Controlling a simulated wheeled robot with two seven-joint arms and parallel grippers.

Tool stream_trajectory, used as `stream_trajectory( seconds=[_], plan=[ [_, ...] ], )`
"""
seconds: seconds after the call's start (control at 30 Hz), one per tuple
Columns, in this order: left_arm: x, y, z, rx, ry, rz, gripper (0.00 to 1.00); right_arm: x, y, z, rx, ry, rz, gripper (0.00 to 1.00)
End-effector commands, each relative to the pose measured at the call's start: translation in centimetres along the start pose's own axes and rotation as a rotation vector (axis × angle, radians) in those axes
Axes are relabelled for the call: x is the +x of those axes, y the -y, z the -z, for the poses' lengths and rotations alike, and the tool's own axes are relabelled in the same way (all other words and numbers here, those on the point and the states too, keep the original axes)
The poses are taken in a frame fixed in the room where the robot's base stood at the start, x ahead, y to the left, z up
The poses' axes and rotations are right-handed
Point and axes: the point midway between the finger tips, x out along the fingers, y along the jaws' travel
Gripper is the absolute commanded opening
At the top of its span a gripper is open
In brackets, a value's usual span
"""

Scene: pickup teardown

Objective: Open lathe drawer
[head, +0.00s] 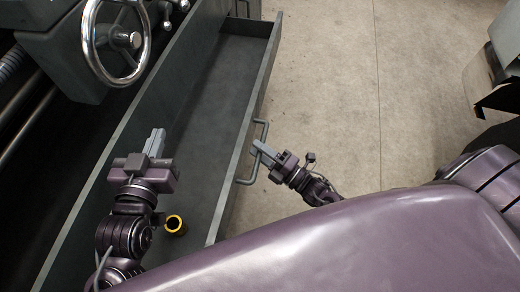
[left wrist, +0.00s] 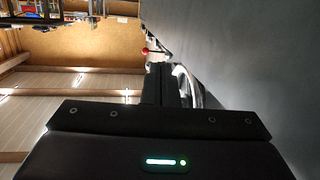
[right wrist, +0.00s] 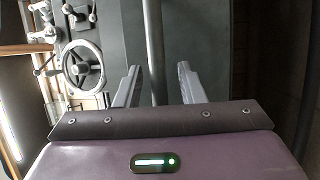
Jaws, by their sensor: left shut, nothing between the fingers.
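The long grey lathe drawer (head: 215,95) is pulled out, and its bare floor shows. A bar handle (head: 239,181) is on its front panel. My right gripper (head: 263,150) is at this handle, outside the front. In the right wrist view, the handle bar (right wrist: 154,45) runs between the fingers of my right gripper (right wrist: 158,85), which stand apart with gaps on both sides. My left gripper (head: 155,142) is shut and empty, above the drawer's interior. Its closed fingers also show in the left wrist view (left wrist: 165,85).
The concrete floor (head: 340,100) is clear to the right of the drawer. A metal object (head: 490,75) is at the far right.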

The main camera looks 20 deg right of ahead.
Motion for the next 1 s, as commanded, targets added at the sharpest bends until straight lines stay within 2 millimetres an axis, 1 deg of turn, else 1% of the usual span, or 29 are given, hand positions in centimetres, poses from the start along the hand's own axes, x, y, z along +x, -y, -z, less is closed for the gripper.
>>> stream_trajectory(
  seconds=[0.2,0.3,0.37,0.4,0.5,0.6,0.7,0.83,1.0],
  plan=[
    [0.0,0.0,0.1,0.000,-0.001,0.000,0.00,0.0,-0.1,0.0,0.000,0.000,-0.001,0.36],
    [0.0,0.0,0.0,0.000,0.008,0.000,0.00,-0.6,0.0,0.0,0.000,0.000,0.001,0.36],
    [-0.2,0.0,-1.2,-0.003,0.058,0.000,0.00,-1.2,-0.1,0.0,0.000,0.000,0.002,0.36],
    [-0.3,-0.1,-2.1,-0.006,0.097,0.000,0.00,-1.8,-0.1,0.0,0.000,-0.001,0.002,0.36],
    [-0.7,-0.2,-3.9,-0.009,0.179,-0.003,0.00,-3.5,0.0,0.0,0.000,0.001,0.003,0.36],
    [-1.2,-0.4,-5.6,-0.013,0.256,-0.005,0.00,-5.2,-0.1,0.0,0.001,0.001,0.003,0.36],
    [-1.6,-0.5,-6.8,-0.015,0.313,-0.007,0.00,-6.6,0.0,0.0,0.000,0.001,0.002,0.36],
    [-2.0,-0.6,-7.7,-0.017,0.356,-0.009,0.00,-7.6,0.0,0.0,0.000,0.000,0.000,0.36],
    [-2.1,-0.6,-8.0,-0.017,0.366,-0.010,0.00,-7.8,0.0,0.0,-0.001,0.000,0.000,0.36]
  ],
)
